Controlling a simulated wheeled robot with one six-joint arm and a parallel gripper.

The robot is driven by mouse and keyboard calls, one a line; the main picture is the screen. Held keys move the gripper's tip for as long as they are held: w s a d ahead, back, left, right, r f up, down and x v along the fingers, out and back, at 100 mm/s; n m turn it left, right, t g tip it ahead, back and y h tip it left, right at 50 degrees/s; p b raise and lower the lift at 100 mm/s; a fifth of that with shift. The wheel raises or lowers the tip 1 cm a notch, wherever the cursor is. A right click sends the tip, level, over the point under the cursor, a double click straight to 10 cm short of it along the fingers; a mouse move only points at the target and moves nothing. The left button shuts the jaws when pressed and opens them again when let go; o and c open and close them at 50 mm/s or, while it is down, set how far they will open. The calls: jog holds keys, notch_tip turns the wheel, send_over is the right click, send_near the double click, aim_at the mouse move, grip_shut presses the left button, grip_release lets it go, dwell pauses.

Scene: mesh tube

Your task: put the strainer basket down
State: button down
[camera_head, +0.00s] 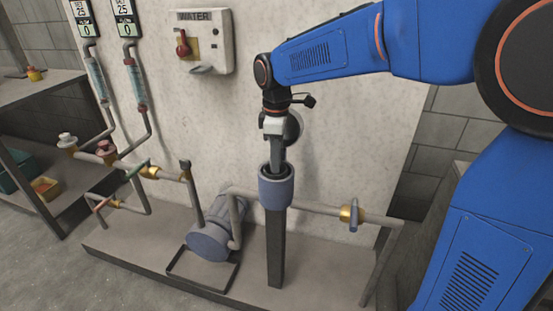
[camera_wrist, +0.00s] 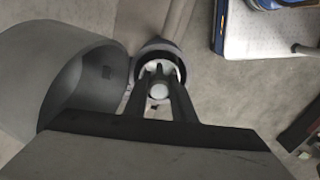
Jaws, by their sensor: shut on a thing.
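My gripper (camera_head: 277,158) points straight down at the open top of the blue-grey strainer housing (camera_head: 276,190), which stands on a dark post. In the wrist view, the two fingers of my gripper (camera_wrist: 160,84) are closed on a small pale round piece, which appears to be the top of the strainer basket (camera_wrist: 158,91). The dark rim of the housing (camera_wrist: 158,46) shows around the fingertips there. The rest of the basket is hidden, apparently inside the housing. How deep it sits cannot be told.
A pipe with a brass valve (camera_head: 351,214) runs right from the post. A blue-grey pump (camera_head: 209,243) stands left on the plinth. The white WATER box (camera_head: 201,42) hangs on the wall.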

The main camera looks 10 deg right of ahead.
jog(key=shift+f, duration=0.1)
jog(key=c, duration=1.5)
grip_release()
notch_tip(320, 180, up, 12)
jog(key=s+d+m+t, duration=0.1)
jog(key=s+d+m, duration=0.3)
jog(key=s+d, duration=0.3)
jog(key=s+d+f+m+t, duration=0.1)
jog(key=s+d+f+m, duration=0.2)
jog(key=s+d+f, duration=0.1)
jog(key=s+d+f+m+t, duration=0.1)
jog(key=s+d+f+m, duration=0.3)
jog(key=s, duration=0.5)
jog(key=s+d+f+m+t, duration=0.1)
jog(key=s+d+f+m, duration=0.3)
jog(key=s+d+f, duration=0.1)
jog(key=shift+s+d+f+t, duration=0.2)
jog(key=shift+s+d, duration=0.2)
jog(key=shift+d, duration=0.15)
jog(key=shift+s+d+f+t, duration=0.2)
jog(key=shift+s+d, duration=0.15)
jog(key=shift+d, duration=0.2)
